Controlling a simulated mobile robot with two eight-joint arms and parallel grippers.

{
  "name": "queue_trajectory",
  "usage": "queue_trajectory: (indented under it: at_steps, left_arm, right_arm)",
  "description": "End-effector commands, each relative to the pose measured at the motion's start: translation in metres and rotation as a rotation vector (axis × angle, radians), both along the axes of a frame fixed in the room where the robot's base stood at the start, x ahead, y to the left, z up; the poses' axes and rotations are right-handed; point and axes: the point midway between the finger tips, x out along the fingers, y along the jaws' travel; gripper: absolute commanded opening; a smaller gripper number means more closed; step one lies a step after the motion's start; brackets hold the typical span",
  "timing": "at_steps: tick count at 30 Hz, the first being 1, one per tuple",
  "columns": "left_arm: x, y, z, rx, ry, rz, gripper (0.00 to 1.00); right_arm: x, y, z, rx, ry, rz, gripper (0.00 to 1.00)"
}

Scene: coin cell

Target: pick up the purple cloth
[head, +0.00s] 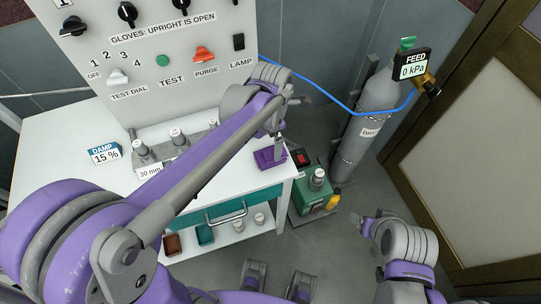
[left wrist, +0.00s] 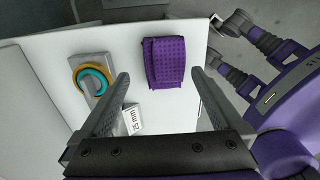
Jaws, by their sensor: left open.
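The purple cloth (head: 265,162) lies folded near the right front corner of the white bench top. It also shows in the left wrist view (left wrist: 164,62), flat with a woven texture, close to the bench edge. My left gripper (head: 279,150) points down over the cloth. In the left wrist view my left gripper (left wrist: 160,75) is open, with the cloth between and just beyond its fingertips, and nothing is held. Contact with the cloth cannot be told. My right gripper (head: 370,226) is at the lower right, away from the bench; its jaws do not show clearly.
A control panel (head: 180,70) rises behind the bench. A gas cylinder (head: 365,130) and a green pump (head: 315,196) stand right of it.

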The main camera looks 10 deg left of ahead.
Motion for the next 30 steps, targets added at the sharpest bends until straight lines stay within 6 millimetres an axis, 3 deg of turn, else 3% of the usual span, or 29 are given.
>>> queue_trajectory:
  at_steps: [13, 22, 30]
  left_arm:
    - [-0.006, 0.002, -0.052, 0.0, 0.0, -0.001, 1.0]
    - [-0.006, 0.002, -0.056, -0.001, -0.001, -0.001, 1.0]
    - [-0.006, 0.002, -0.056, -0.001, -0.001, -0.001, 0.51]
  right_arm:
    - [-0.001, 0.0, -0.003, 0.0, 0.001, 0.0, 0.8]
    - [-0.001, 0.0, -0.003, 0.0, 0.001, 0.0, 0.8]
    - [-0.001, 0.0, -0.003, 0.0, 0.001, 0.0, 0.8]
